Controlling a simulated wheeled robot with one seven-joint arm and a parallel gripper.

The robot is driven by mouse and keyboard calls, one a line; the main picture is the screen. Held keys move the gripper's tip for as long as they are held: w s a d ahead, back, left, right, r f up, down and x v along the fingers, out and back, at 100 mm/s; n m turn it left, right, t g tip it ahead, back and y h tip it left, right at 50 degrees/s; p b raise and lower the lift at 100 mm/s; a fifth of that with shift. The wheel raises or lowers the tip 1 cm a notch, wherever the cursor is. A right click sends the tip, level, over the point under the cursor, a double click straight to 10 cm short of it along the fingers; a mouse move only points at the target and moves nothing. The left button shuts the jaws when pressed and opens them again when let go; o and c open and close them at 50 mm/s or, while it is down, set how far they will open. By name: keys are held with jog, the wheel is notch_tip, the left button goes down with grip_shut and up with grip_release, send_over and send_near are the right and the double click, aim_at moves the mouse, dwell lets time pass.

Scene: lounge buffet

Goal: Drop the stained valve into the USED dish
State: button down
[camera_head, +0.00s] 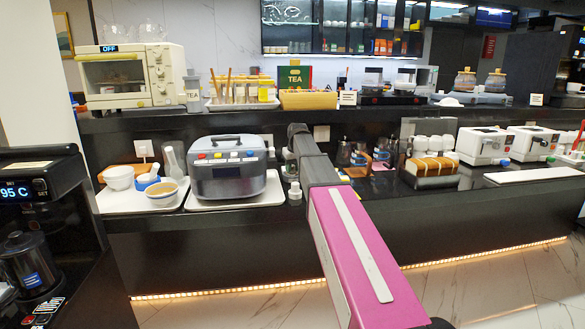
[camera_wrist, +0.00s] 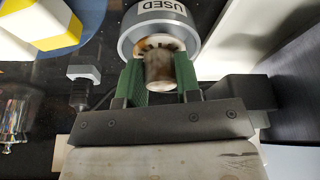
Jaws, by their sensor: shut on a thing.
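In the wrist view my gripper (camera_wrist: 160,70) has two green-padded fingers, one on each side of the stained valve (camera_wrist: 160,68). The valve is a short metal cylinder with a brown, dark-marked rim, and the fingers are shut on it. The USED dish (camera_wrist: 126,42) is a grey round dish with a white "USED" label on its rim. The valve overlaps the dish's opening in this view; its height above the dish floor cannot be told. In the head view my arm hides most of the gripper, and I cannot make out the valve or dish there.
In the wrist view a yellow and white block on a blue round base (camera_wrist: 45,22) is at top left, and a small grey fitting (camera_wrist: 84,73) is left of the dish. In the head view a grey toaster-like machine (camera_head: 228,180) stands left of my arm. Several small pots stand to the right.

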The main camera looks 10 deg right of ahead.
jog(key=shift+f, duration=0.55)
jog(key=c, duration=0.8)
grip_release()
jog(key=shift+o, duration=0.3)
jog(key=v, duration=1)
jog(key=shift+r, duration=0.35)
jog(key=shift+s, duration=0.15)
